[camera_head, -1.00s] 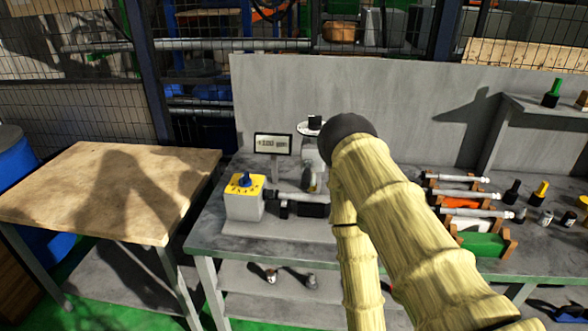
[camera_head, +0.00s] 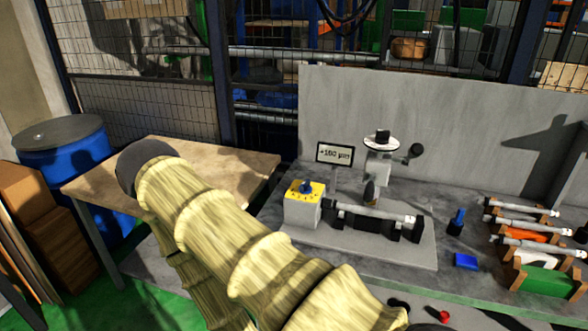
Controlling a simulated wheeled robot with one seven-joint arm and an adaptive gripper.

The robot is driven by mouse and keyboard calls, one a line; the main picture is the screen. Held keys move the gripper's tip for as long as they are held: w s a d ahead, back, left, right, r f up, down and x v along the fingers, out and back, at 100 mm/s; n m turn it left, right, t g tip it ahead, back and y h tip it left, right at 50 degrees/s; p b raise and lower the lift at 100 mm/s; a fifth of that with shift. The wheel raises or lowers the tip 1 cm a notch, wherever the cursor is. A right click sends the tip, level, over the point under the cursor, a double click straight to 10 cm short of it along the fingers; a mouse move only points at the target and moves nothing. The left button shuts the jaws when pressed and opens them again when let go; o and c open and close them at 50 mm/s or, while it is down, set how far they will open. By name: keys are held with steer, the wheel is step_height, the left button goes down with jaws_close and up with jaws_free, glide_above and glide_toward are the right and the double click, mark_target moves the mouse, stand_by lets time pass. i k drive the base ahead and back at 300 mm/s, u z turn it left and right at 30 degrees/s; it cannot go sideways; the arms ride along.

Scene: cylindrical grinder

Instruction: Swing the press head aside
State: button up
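The press head (camera_head: 377,165) appears to be the pale upright unit with a round white plate and dark knob on top and a dark handle to its right, in the head view. It stands behind a light shaft (camera_head: 375,215) lying across black supports on a grey base plate (camera_head: 405,252). A dark tip points down from the head near the shaft; I cannot tell whether they touch. My arm, in a yellowish sleeve, fills the lower left and middle, clear of the press head. My gripper is not in view.
A white box with a yellow top and blue knob (camera_head: 305,203) stands left of the shaft. A display (camera_head: 335,153) reads about +100 µm. Racked shafts (camera_head: 520,225), a blue bottle (camera_head: 456,222) and a blue block (camera_head: 466,261) are right. A wooden table (camera_head: 235,170) and blue drum (camera_head: 65,165) are left.

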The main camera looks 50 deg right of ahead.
mark_target(377, 171)
steer(key=u, duration=0.7)
steer(key=i, duration=0.25)
steer(key=z, duration=3)
